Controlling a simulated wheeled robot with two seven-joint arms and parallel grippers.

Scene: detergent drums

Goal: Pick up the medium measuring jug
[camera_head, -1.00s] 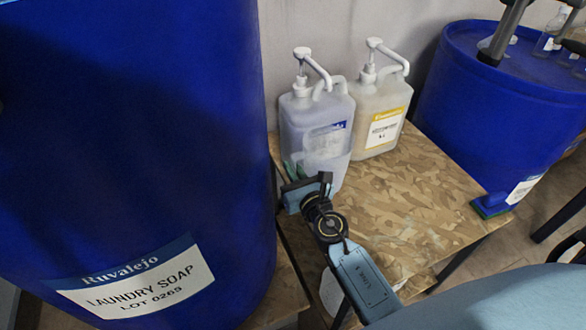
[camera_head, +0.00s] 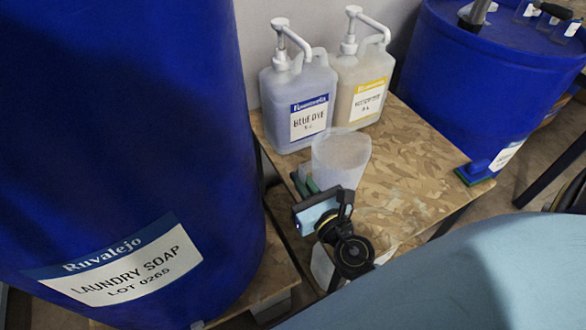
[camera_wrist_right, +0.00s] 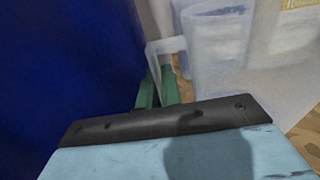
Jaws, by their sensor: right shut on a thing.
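A translucent, pale measuring jug (camera_head: 341,160) is at the front left of the wooden table, in front of the pump bottles. My right gripper (camera_head: 308,184) is shut on the jug's handle with its green fingers, at the jug's left side. In the right wrist view the green fingers (camera_wrist_right: 158,90) meet the handle, and the jug's body (camera_wrist_right: 215,45) is upper right. The jug looks upright and raised above the tabletop. My left gripper is not in view.
A large blue laundry soap drum (camera_head: 120,130) stands close on the left. A blue dye bottle (camera_head: 298,100) and a yellow-labelled bottle (camera_head: 360,85) stand behind the jug. Another blue drum (camera_head: 480,85) is right, with a blue-green sponge (camera_head: 474,173) nearby.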

